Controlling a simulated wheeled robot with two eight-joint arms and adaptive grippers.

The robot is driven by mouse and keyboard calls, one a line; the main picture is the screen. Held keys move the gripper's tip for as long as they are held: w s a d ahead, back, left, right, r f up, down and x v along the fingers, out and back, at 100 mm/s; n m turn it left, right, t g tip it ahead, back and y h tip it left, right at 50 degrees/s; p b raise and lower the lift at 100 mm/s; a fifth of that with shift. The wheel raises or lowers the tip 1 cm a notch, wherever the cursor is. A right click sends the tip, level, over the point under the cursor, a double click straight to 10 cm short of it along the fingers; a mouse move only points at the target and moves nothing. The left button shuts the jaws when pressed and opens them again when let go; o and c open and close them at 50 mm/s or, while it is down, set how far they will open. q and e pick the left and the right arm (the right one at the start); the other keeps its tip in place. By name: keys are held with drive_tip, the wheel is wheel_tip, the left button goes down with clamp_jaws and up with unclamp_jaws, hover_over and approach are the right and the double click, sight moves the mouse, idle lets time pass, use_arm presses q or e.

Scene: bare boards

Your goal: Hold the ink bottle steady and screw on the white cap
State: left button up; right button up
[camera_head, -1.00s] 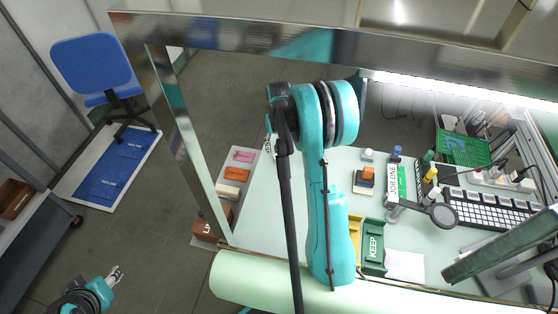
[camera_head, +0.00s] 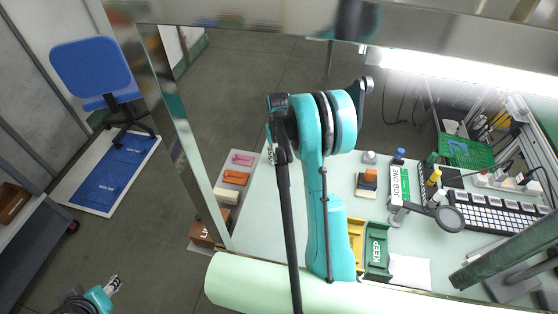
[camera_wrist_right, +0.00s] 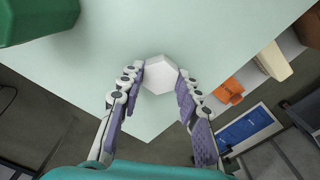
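A white six-sided piece, which looks like the cap (camera_wrist_right: 161,74), lies on the pale green tabletop in the right wrist view. My right gripper (camera_wrist_right: 162,70) has its purple-padded fingers spread on either side of it; I cannot tell whether they touch it. In the head view my right gripper does not show, and the white piece is not seen there. My left gripper (camera_head: 114,284) is low at the left, over the floor and away from the table; its fingers are too small to read. Small bottles with blue (camera_head: 399,154) and yellow (camera_head: 434,176) tops stand farther right; I cannot tell which is the ink bottle.
A green KEEP bin (camera_head: 377,252) stands beside a yellow bin (camera_head: 356,240). A magnifier (camera_head: 449,218) and keyboard (camera_head: 495,216) are at the right. A metal beam (camera_head: 250,18) crosses overhead. Orange (camera_wrist_right: 228,91) and cream (camera_wrist_right: 272,62) items sit past the table edge.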

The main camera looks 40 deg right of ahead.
sight(279, 158)
drive_tip(key=shift+r+p, duration=1.65)
drive_tip(key=shift+r, duration=0.9)
